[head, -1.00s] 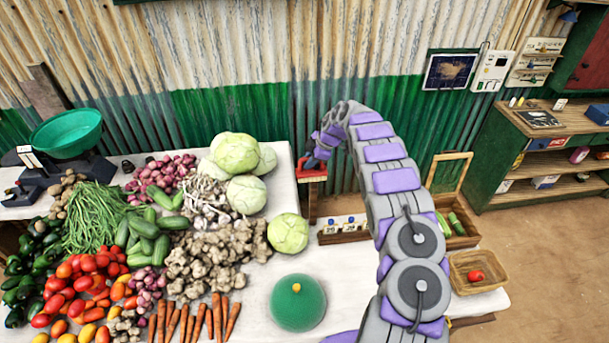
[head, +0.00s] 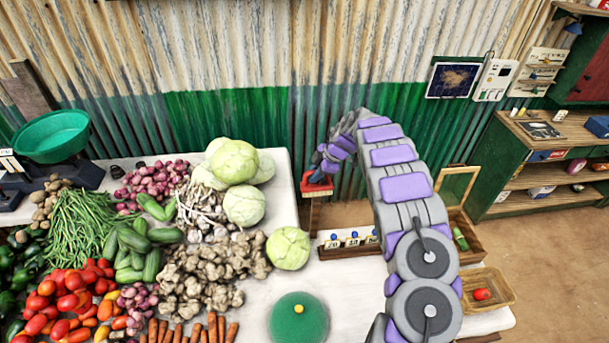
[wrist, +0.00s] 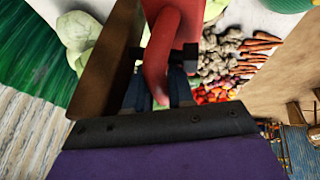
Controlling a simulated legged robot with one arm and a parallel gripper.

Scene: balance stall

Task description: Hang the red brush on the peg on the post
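The red brush (head: 316,188) is at the end of my arm in the head view, left of the arm's bend. In the wrist view its red handle (wrist: 163,50) runs between the two dark fingers. My gripper (head: 321,172) is shut on it; the fingers also show in the wrist view (wrist: 162,62). The brown wooden post (head: 314,216) stands just below and behind the brush in the head view. In the wrist view a brown wooden bar (wrist: 104,62), likely the post, lies close left of the brush. I cannot make out the peg or whether the brush touches it.
Cabbages (head: 288,248) and other vegetables cover the white table (head: 255,282) to the left. A green dome (head: 298,322) sits in front. A row of labelled boxes (head: 350,240) and a basket (head: 490,297) are near the arm. Corrugated wall (head: 240,115) stands behind.

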